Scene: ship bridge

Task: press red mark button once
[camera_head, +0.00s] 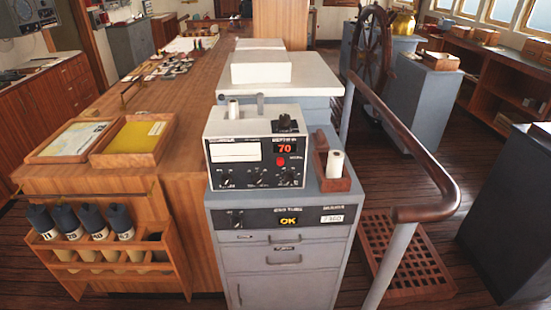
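A small round red button (280,161) sits on the front face of a grey and black instrument box (211,150). It is just below a red lit display (284,148) that reads 70. Several dark knobs line the lower part of this face, and a blank white panel (235,152) is to the left of the button. The box stands on a grey cabinet (285,262), near the middle of the view. Neither of my grippers shows in the head view, and nothing covers the button.
A wooden holder with a white roll (335,163) stands right of the box. A wooden handrail (425,212) curves along the right, with a floor grating (430,268) by it. A chart table with two trays (88,158) and a rack of rolled tubes (105,252) is at left.

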